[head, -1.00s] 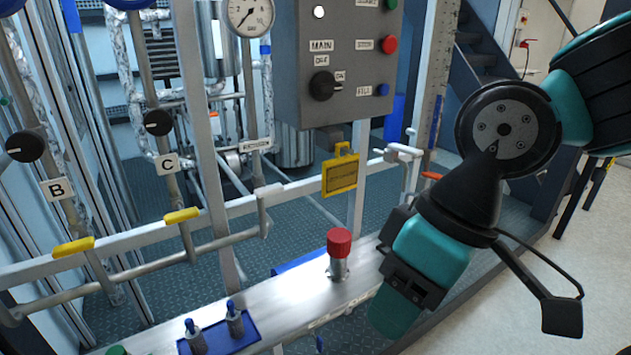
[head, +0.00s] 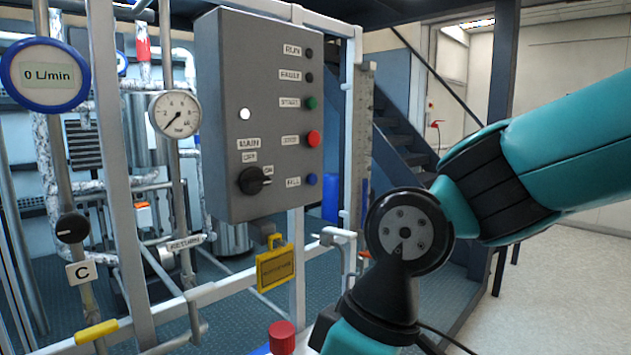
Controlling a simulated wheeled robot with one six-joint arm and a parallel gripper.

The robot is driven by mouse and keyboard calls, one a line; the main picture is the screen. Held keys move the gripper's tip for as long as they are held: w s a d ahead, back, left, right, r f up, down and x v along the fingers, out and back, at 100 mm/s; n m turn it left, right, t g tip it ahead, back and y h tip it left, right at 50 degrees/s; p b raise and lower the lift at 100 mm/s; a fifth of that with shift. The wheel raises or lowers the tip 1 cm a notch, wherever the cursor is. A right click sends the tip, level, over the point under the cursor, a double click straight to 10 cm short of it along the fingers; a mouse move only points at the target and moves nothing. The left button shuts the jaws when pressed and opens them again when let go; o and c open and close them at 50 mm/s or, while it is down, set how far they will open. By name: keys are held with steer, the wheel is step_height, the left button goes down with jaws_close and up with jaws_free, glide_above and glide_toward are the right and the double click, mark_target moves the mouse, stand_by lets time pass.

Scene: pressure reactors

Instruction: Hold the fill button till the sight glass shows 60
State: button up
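The blue fill button (head: 312,179) is at the lower right of the grey control panel (head: 228,190), beside a FILL label. Nothing touches it. A tall clear scale strip (head: 366,110), which looks like the sight glass, stands right of the panel behind the white post. Its marks are too small to read; a blue patch shows low on it, and my arm hides its lower end. My arm is in the right foreground, its lower links running off the bottom edge. My gripper is out of view.
Green start (head: 311,103) and red stop (head: 312,139) buttons sit above the fill button. The main knob (head: 254,180) points toward ON. A yellow tag (head: 275,269) hangs below the panel. A red-capped fitting (head: 282,337) is at the bottom. The flow display (head: 48,76) reads 0 L/min.

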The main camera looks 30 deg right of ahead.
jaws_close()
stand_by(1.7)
